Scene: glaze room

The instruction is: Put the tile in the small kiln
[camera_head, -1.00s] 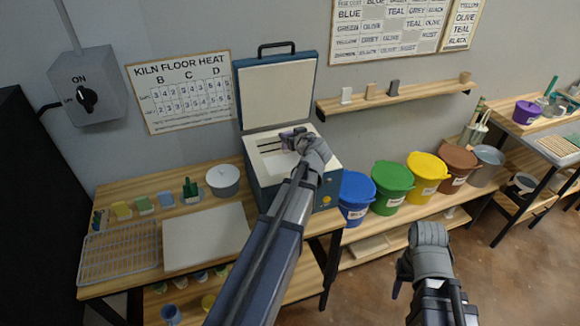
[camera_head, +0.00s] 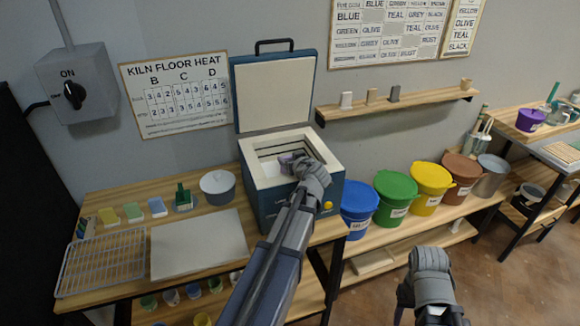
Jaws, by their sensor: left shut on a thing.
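The small kiln (camera_head: 262,182) stands on the left table with its lid (camera_head: 275,94) raised. Its pale chamber is open at the top. My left gripper (camera_head: 291,161) reaches into the kiln's mouth from the front right. It is shut on a small purplish tile (camera_head: 285,158), mostly hidden by the fingers. The tile is at the level of the opening; whether it touches the kiln inside cannot be told. My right gripper (camera_head: 431,258) hangs low over the floor at the lower right, away from the kiln; its fingertips are not clear.
A wall switch (camera_head: 75,92) reads ON. A shelf (camera_head: 400,104) hangs behind.

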